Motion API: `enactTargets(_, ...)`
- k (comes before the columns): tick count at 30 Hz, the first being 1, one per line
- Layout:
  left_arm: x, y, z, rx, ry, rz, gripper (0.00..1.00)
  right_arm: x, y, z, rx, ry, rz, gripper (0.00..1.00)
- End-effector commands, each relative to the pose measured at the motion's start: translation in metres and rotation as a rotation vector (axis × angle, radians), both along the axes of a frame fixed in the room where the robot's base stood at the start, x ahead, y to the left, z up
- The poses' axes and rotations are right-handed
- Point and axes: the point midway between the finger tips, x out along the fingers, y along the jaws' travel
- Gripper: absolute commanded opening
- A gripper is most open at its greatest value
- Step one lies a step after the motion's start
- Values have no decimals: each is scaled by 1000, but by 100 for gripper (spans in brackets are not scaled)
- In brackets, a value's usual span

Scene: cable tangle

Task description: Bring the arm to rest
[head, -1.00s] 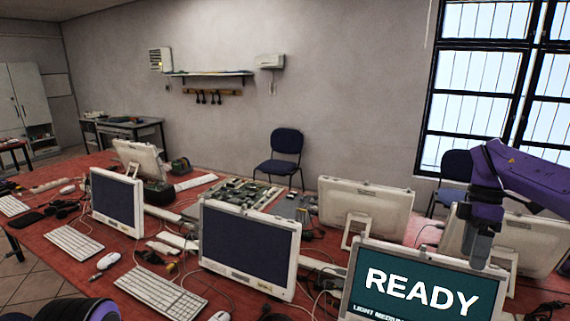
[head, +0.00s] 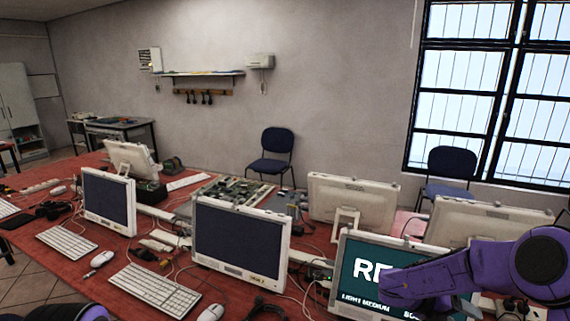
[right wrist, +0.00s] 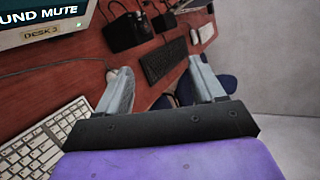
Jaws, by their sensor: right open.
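My right arm (head: 440,285) is purple and low at the right of the head view, across the front of a monitor (head: 352,262) whose lit teal screen it partly covers. Its gripper is hidden in that view. In the right wrist view my right gripper (right wrist: 162,84) shows two grey fingers wide apart, with nothing between them. They point over the red tabletop (right wrist: 90,70) near its edge. A bit of my left arm (head: 85,313) shows at the bottom left of the head view; its gripper is out of frame.
The right wrist view shows a white keyboard (right wrist: 38,148), a black keyboard (right wrist: 164,60) and a black box (right wrist: 125,30). Other monitors (head: 240,240), keyboards and cables crowd the red table. A blue chair (head: 447,172) stands by the window.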

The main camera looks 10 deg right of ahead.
Motion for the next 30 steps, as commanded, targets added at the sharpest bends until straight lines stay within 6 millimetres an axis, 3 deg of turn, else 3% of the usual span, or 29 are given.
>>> enactTargets(1,0,0,0,0,0,0,43,-8,8,-30,-43,189,225,68)
enactTargets(4,0,0,0,0,0,0,43,-31,37,-94,-104,633,751,68)
enactTargets(7,0,0,0,0,0,0,43,-76,74,-152,-115,1031,1214,68)
enactTargets(10,0,0,0,0,0,0,43,-126,105,-189,-99,1308,1556,68)
enactTargets(15,0,0,0,0,0,0,43,-208,140,-220,-50,1609,1980,68)
enactTargets(20,0,0,0,0,0,0,43,-278,162,-228,7,1790,2304,68)
enactTargets(22,1,0,-33,0,-2,-1,43,-278,163,-262,2,1790,2313,68)
enactTargets(30,0,0,-112,0,0,0,43,-275,163,-339,0,1785,2305,68)
